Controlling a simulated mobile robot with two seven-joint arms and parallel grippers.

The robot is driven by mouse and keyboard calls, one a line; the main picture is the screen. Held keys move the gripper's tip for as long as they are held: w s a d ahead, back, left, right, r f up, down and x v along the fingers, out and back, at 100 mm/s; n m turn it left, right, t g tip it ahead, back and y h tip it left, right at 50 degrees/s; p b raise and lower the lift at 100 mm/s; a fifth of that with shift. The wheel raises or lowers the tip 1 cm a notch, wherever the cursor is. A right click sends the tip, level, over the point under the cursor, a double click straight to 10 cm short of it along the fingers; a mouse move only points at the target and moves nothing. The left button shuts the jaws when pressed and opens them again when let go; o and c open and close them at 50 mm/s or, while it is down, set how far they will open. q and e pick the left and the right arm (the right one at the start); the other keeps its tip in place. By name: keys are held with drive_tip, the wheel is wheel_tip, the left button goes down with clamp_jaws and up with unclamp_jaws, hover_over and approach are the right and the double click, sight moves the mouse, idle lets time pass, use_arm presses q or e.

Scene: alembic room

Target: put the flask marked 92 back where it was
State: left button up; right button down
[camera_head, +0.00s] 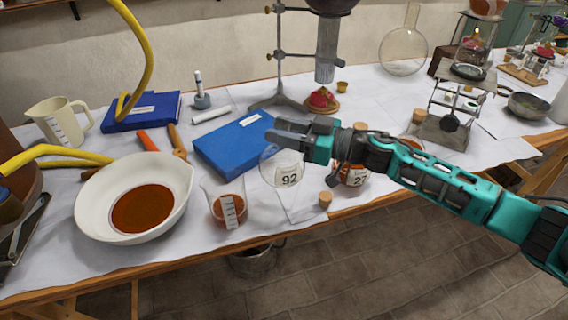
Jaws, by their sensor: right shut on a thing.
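The clear round flask marked 92 (287,175) is at the front middle of the table, just right of the beaker with red-brown liquid (230,211). My right gripper (287,137) is shut on the top of this flask, and the jaws hide its neck. I cannot tell whether the flask's base touches the table. A second flask marked 27 (355,176), with orange-brown content, is partly hidden behind my right arm. My left gripper is not in view.
A blue book (228,142) lies just behind the beaker. A cork (325,199) stands near the front edge. A white bowl (92,200) of red-brown matter is at left, and a metal stand (278,60) is behind.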

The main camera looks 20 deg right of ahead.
sight(284, 156)
drive_tip(key=shift+f+b, duration=0.8)
drive_tip(key=shift+f, duration=2.55)
drive_tip(key=shift+f, duration=0.15)
drive_tip(key=c, duration=0.6)
unclamp_jaws()
drive_tip(key=shift+f, duration=0.1)
drive_tip(key=shift+c, duration=0.2)
